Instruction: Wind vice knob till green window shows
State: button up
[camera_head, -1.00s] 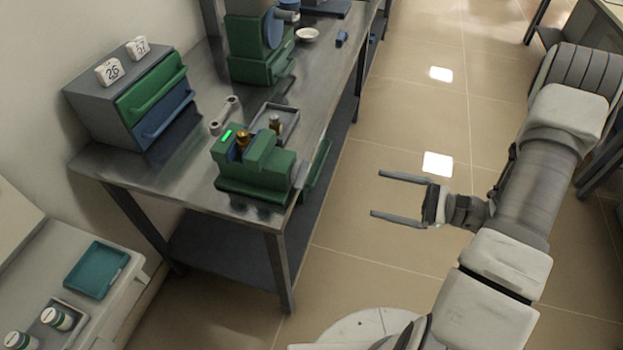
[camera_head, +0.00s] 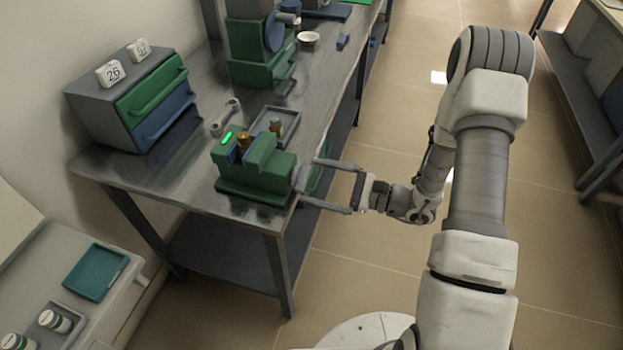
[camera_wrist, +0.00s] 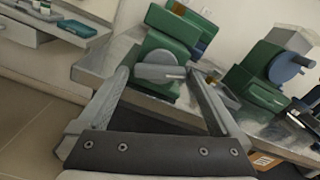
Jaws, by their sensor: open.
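The green vice (camera_head: 256,182) stands at the near right corner of the steel bench, with a brass piece (camera_head: 243,142) between its jaws. A bright green window (camera_head: 227,138) shows lit on its top. In the wrist view, the vice (camera_wrist: 170,45) carries a grey round knob (camera_wrist: 158,72) with a crossbar on its near face. My gripper (camera_head: 309,179) is open at the knob's side of the vice. In the wrist view, my gripper's fingers (camera_wrist: 159,76) lie on either side of the knob; I cannot tell whether they touch it.
A drawer cabinet (camera_head: 132,97) is at the left. A larger green machine (camera_head: 262,50) stands further back.

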jog(key=shift+x, duration=0.8)
jog(key=c, duration=1.1)
jog(key=shift+d+r+m+p, duration=0.1)
jog(key=shift+m+p, duration=0.4)
jog(key=shift+m, duration=0.4)
jog(key=shift+c, duration=0.2)
jog(key=shift+m, duration=0.5)
jog(key=o, duration=1.1)
jog(key=shift+o, duration=0.2)
